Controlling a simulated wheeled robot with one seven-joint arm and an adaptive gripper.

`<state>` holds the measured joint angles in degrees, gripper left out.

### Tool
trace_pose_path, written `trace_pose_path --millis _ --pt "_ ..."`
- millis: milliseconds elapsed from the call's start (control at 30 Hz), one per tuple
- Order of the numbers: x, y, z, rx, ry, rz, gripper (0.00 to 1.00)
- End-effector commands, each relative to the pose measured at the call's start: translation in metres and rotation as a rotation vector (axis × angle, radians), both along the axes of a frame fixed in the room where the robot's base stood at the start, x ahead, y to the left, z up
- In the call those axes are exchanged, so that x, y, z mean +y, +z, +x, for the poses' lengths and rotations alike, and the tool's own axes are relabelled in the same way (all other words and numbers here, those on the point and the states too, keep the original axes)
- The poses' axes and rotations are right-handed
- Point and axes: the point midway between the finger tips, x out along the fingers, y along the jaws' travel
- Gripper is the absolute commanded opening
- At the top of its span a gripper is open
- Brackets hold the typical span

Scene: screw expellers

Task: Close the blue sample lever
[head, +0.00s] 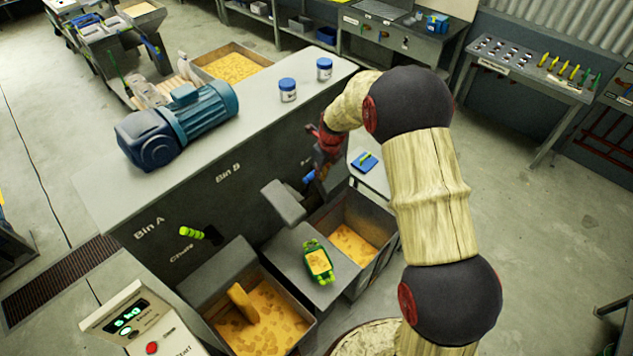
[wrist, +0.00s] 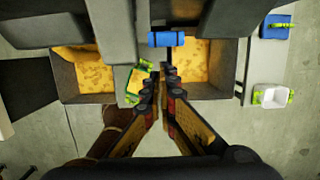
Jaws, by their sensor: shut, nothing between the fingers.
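The blue sample lever (head: 309,177) is a short blue cylindrical handle at the front of the grey machine, by the Bin B side. In the wrist view the blue handle (wrist: 166,39) lies crosswise just beyond my fingertips, with a small gap in the picture; I cannot tell whether they touch. My gripper (wrist: 161,78) is shut and empty, pointing at the handle above the right bin. In the head view my gripper (head: 320,165) is dark and partly hidden, close beside the blue handle. The lever's mount is mostly hidden.
A green-handled lever (head: 192,233) is at the Bin A chute. Below are a left bin (head: 304,329) and a right bin (head: 388,220) of yellow material. A green-rimmed container (head: 319,262) sits between them. A blue motor (head: 178,122) and two jars (head: 288,90) stand on top.

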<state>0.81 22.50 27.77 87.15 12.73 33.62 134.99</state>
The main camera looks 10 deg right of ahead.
Motion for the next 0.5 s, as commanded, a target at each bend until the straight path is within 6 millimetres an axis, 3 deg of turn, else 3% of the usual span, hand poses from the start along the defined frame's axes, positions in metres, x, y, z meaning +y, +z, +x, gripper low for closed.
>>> trace_pose_path --millis 300,500 --pt "0.016 0.043 0.021 0.009 0.000 0.000 0.00" --pt "0.020 0.054 0.026 0.013 -0.001 0.000 0.00"
